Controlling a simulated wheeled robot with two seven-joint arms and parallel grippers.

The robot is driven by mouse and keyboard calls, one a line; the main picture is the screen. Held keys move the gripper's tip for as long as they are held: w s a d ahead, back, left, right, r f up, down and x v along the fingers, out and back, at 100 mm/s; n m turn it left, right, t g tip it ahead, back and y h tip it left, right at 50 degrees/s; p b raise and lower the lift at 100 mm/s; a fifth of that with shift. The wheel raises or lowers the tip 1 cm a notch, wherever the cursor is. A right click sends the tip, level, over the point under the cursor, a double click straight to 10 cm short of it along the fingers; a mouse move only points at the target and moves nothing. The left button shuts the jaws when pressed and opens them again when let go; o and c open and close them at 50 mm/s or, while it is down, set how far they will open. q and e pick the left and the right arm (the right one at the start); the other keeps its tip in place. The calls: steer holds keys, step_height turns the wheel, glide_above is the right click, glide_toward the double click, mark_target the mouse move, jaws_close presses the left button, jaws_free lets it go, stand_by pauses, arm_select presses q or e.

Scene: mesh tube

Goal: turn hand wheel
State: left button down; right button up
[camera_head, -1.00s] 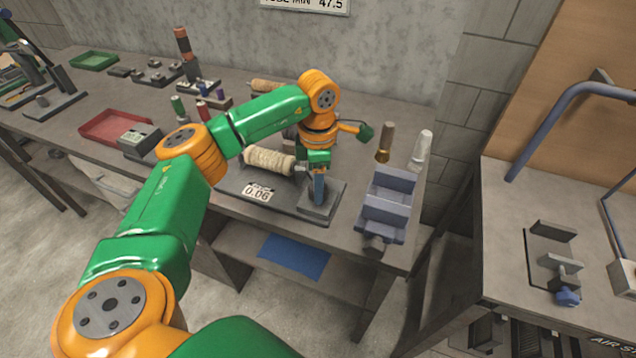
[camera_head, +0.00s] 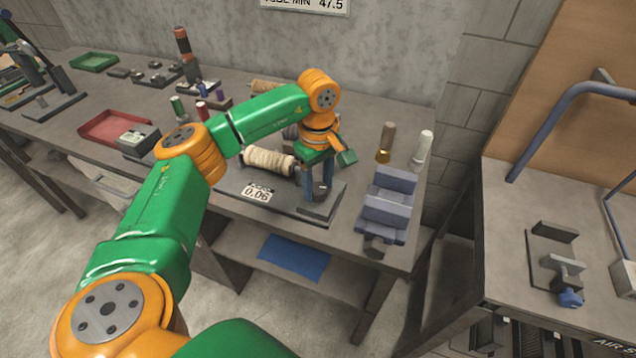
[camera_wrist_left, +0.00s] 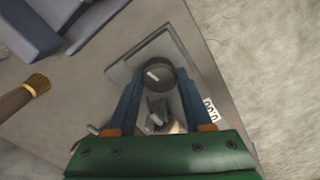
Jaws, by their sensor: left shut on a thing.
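The hand wheel (camera_wrist_left: 158,76) shows as a dark round knob with a pale mark in the left wrist view, on a grey block (camera_wrist_left: 122,68). My left gripper (camera_wrist_left: 159,84) has its two blue fingers on either side of the wheel and is shut on it. In the head view, the left gripper (camera_head: 318,188) points down at the right end of the dark fixture base (camera_head: 285,206); the wheel is mostly hidden there by the fingers. A roll of pale mesh (camera_head: 268,161) lies left of the gripper. My right gripper is out of view.
A small display (camera_head: 257,192) on the base reads 0.06. A red tray (camera_head: 112,127) lies at left.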

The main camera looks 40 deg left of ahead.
mark_target(318, 186)
arm_select(q)
steer(key=m, duration=0.4)
steer(key=shift+r+m, duration=0.1)
steer(key=shift+m, duration=0.5)
steer(key=shift+c, duration=1.5)
jaws_free()
steer(key=shift+r, duration=0.2)
step_height(318, 186, up, 7)
steer(key=shift+f+b, duration=0.2)
steer(key=shift+b, duration=0.45)
